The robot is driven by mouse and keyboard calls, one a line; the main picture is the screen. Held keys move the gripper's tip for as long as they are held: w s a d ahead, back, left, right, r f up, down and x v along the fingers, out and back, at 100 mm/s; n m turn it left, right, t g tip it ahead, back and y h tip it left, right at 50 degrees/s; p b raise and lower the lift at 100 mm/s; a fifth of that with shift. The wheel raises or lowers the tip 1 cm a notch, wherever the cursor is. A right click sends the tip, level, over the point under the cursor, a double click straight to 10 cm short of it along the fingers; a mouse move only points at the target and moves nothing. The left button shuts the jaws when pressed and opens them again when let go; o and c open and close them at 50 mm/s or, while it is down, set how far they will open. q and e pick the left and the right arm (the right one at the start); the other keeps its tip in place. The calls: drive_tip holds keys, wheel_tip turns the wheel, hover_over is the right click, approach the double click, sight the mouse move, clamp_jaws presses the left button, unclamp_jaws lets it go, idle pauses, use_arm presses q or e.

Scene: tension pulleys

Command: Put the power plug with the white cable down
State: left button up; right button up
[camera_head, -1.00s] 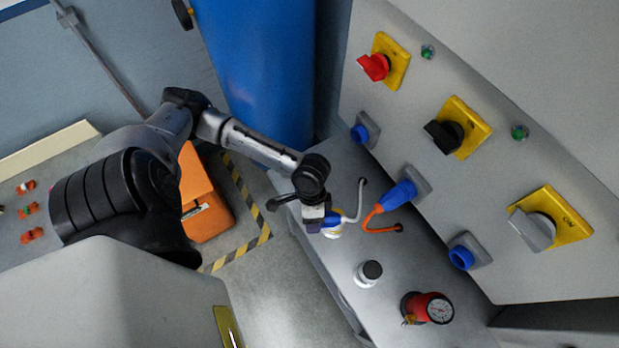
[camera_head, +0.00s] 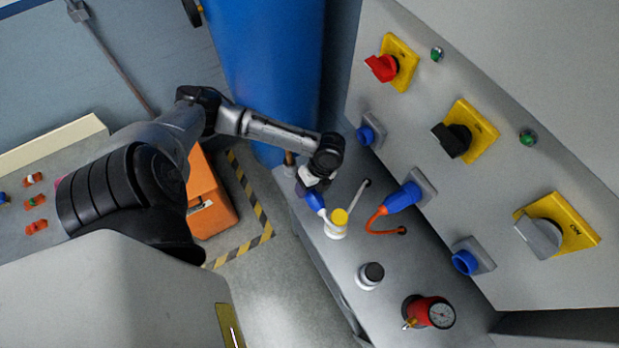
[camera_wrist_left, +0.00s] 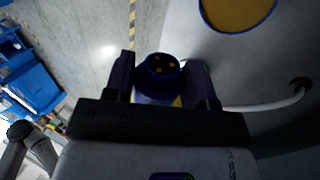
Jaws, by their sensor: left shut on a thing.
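The blue power plug (camera_head: 316,201) with the white cable (camera_head: 359,195) is in my left gripper (camera_head: 312,188), above the grey ledge at its left end. In the left wrist view the plug (camera_wrist_left: 161,70) sits between the two fingers of the left gripper (camera_wrist_left: 165,82), its round pin face showing. The white cable (camera_wrist_left: 275,104) runs from the plug side to the right. Whether the plug touches the ledge I cannot tell. My right gripper is not in view.
A blue plug with an orange cable (camera_head: 404,197) sits in the middle wall socket. Blue sockets (camera_head: 366,134) and (camera_head: 464,262) are empty. A black-topped knob (camera_head: 373,273) and a red gauge (camera_head: 432,310) stand on the ledge (camera_head: 340,265). Yellow-backed switches (camera_head: 466,132) are on the panel.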

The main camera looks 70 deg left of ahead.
use_arm(q)
drive_tip(key=a+f, duration=0.1)
drive_tip(key=a, duration=0.1)
drive_tip(key=w+a+f, duration=0.1)
drive_tip(key=a, duration=0.1)
drive_tip(key=w+a+f, duration=0.1)
drive_tip(key=a+f, duration=0.1)
drive_tip(key=shift+w+a, duration=0.1)
drive_tip(key=shift+w, duration=0.15)
drive_tip(key=shift+f, duration=2)
drive_tip(key=shift+f+b, duration=0.15)
drive_tip(key=shift+b, duration=0.15)
drive_tip(key=shift+f, duration=0.45)
drive_tip(key=o, duration=0.8)
drive_tip(key=shift+o, duration=1.3)
drive_tip(key=shift+s+a+f, duration=0.1)
drive_tip(key=shift+s, duration=0.05)
drive_tip(key=shift+f, duration=0.1)
